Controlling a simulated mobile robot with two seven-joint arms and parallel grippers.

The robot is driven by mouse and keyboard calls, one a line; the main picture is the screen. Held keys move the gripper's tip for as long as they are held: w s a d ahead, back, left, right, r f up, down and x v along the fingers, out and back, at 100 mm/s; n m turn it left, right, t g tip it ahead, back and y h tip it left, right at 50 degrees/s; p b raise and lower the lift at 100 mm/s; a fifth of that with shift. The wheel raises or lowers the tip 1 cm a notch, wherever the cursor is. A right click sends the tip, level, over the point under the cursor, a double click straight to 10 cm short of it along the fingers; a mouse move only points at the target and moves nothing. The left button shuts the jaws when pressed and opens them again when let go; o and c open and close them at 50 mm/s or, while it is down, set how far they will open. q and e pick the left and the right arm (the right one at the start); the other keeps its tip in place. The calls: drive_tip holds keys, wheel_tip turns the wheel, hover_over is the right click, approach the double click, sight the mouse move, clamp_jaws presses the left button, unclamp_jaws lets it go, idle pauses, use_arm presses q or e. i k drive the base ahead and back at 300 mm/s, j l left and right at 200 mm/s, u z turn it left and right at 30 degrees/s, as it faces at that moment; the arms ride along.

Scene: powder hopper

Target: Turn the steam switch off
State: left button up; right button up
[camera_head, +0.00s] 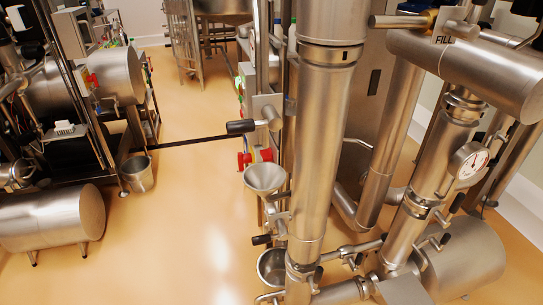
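No switch in the camera_head view carries a readable steam label, so I cannot tell which one is the steam switch. A lever with a black grip (240,127) sticks out to the left from a grey box in the middle. Below it are small red handles (243,160). A narrow panel with small green and red parts (241,84) stands behind, partly hidden by pipes. Another black-gripped lever (262,239) sits lower, below the funnel. Neither of my grippers shows in the view.
A thick vertical pipe (325,130) blocks the middle. A funnel (265,177) and a bowl (272,267) are beside it. A round gauge (468,160) and a "FILL" label (443,40) are at right. Tanks (50,220) stand left. The orange floor (190,200) is open between.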

sight(266, 155)
drive_tip(key=i+j+z, duration=0.1)
drive_tip(key=j, duration=0.3)
drive_tip(key=i+j+z, duration=0.1)
drive_tip(key=j, duration=0.25)
drive_tip(key=i+j+z, duration=0.1)
drive_tip(key=i+j, duration=0.15)
drive_tip(key=j, duration=0.2)
drive_tip(key=i+j+z, duration=0.1)
drive_tip(key=j, duration=0.3)
drive_tip(key=i+j+z, duration=0.1)
drive_tip(key=j, duration=0.3)
drive_tip(key=i+j+z, duration=0.15)
drive_tip(key=j, duration=0.3)
